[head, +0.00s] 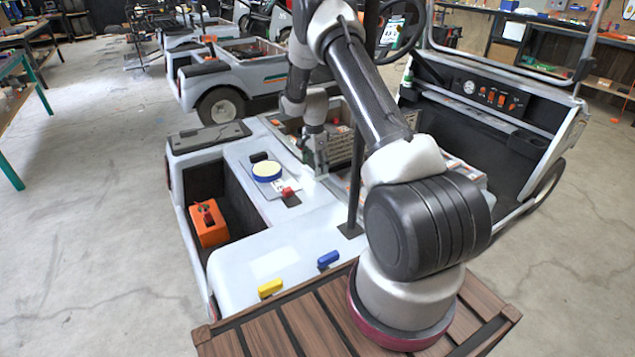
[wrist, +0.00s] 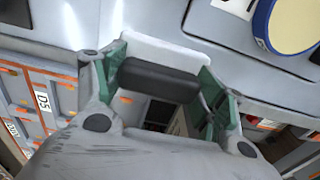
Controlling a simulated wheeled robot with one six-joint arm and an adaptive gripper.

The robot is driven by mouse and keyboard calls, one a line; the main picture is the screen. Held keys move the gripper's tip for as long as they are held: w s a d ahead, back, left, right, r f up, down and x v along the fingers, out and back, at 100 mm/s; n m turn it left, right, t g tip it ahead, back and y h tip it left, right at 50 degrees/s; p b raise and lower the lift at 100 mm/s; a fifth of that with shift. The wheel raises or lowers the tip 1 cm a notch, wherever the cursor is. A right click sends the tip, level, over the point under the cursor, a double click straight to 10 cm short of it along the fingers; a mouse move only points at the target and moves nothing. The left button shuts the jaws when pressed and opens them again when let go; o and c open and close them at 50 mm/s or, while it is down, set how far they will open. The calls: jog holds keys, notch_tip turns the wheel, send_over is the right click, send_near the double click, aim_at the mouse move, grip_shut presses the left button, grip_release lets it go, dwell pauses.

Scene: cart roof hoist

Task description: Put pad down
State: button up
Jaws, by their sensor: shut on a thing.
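My gripper (wrist: 160,74) has green-lined fingers and is shut on the pad. The pad shows in the wrist view as a dark rounded bar between the fingers, with a white slab (wrist: 165,46) just beyond it. The pad is too small and hidden to make out there. I cannot tell whether it touches anything below.
A round cream-topped, blue-rimmed disc (head: 267,170) sits on the deck, with a small red block (head: 287,191) beside it. Blue (head: 328,259) and yellow (head: 270,288) blocks lie near the front edge. An upright dark post (head: 354,180) rises near my arm. An orange box (head: 208,223) sits in a recess.

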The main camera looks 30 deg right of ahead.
notch_tip(320, 180, down, 7)
jog(key=shift+r, duration=0.1)
dwell(0.4)
jog(key=o, duration=0.9)
notch_tip(320, 180, up, 12)
jog(key=shift+r, duration=0.1)
jog(key=shift+s, duration=0.1)
